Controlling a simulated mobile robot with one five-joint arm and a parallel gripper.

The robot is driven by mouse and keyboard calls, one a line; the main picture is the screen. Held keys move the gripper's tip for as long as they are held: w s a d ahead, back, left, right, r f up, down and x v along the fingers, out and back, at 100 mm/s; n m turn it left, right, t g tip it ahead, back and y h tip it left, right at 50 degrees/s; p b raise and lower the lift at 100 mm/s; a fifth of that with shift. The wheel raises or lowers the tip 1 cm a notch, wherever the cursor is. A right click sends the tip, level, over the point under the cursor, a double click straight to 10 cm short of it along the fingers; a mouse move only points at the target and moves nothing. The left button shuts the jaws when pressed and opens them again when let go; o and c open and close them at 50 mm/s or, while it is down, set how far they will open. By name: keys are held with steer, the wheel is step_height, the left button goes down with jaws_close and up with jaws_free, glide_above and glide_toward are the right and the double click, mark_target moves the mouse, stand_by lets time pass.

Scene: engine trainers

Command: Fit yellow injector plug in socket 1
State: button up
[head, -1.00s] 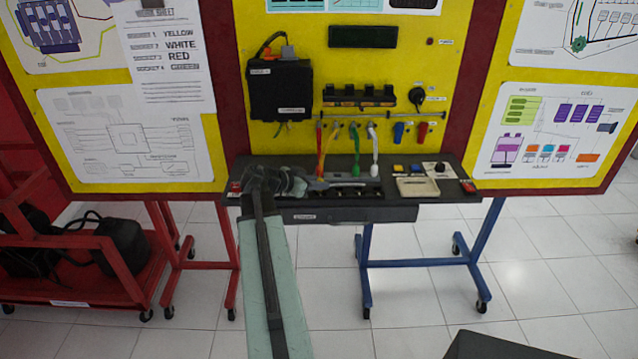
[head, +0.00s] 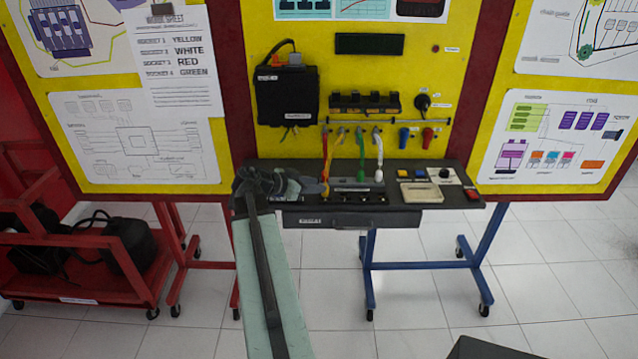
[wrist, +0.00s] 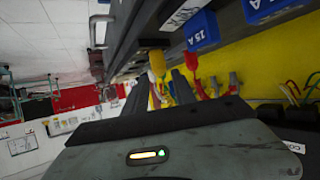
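In the head view my gripper (head: 322,188) is at the left part of the dark console shelf, low over it. In the wrist view my gripper (wrist: 163,73) shows two dark fingers standing apart. A yellow plug-like piece (wrist: 157,60) shows at the gap by the fingertips, against the dark console. I cannot tell whether the fingers touch it. Dark sockets (head: 371,195) lie in the console front; which one is socket 1 is not readable. The work sheet (head: 178,75) pairs socket 1 with yellow.
A green lead (head: 361,155) and a white lead (head: 379,155) hang to the right of the yellow one. In the wrist view a red piece (wrist: 191,64) is close beside the right finger, and blue blocks marked 15 A (wrist: 201,28) are above. A red cart (head: 85,260) stands at left.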

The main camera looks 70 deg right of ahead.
step_height(320, 180, up, 5)
steer(key=p, duration=0.4)
steer(key=shift+f+p, duration=0.15)
steer(key=shift+p, duration=0.15)
steer(key=o, duration=0.6)
steer(key=shift+w+a, duration=0.1)
steer(key=p+v, duration=0.3)
steer(key=v, duration=0.4)
steer(key=shift+w+a, duration=0.15)
steer(key=shift+a, duration=0.1)
